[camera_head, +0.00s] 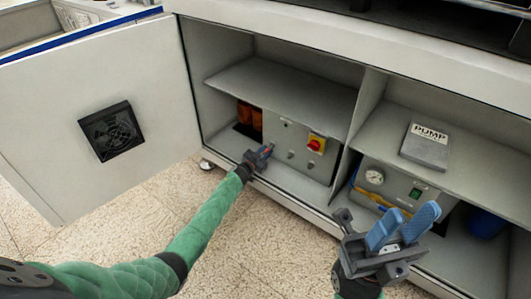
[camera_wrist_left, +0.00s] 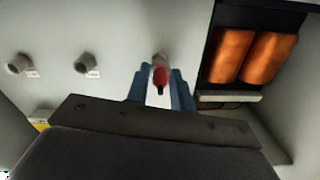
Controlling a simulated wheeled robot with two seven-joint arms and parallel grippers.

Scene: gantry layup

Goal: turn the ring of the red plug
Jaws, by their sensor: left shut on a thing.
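The red plug (camera_wrist_left: 159,77) sits at a pale round socket (camera_wrist_left: 159,59) on the grey panel, seen in the left wrist view. My left gripper (camera_wrist_left: 160,88) has its blue fingers on both sides of the plug and is shut on it. In the head view my left gripper (camera_head: 265,153) is at the lower left of the control panel (camera_head: 290,137) inside the open cabinet, and it mostly hides the plug. The plug's ring is too small to make out clearly. My right gripper (camera_head: 404,226) is open and empty, in front of the right compartment.
Two more sockets (camera_wrist_left: 87,64) are left of the plug in the wrist view. Orange blocks (camera_wrist_left: 231,54) are at its right. The panel carries a red-and-yellow switch (camera_head: 316,143). The open door (camera_head: 60,110) is at left.

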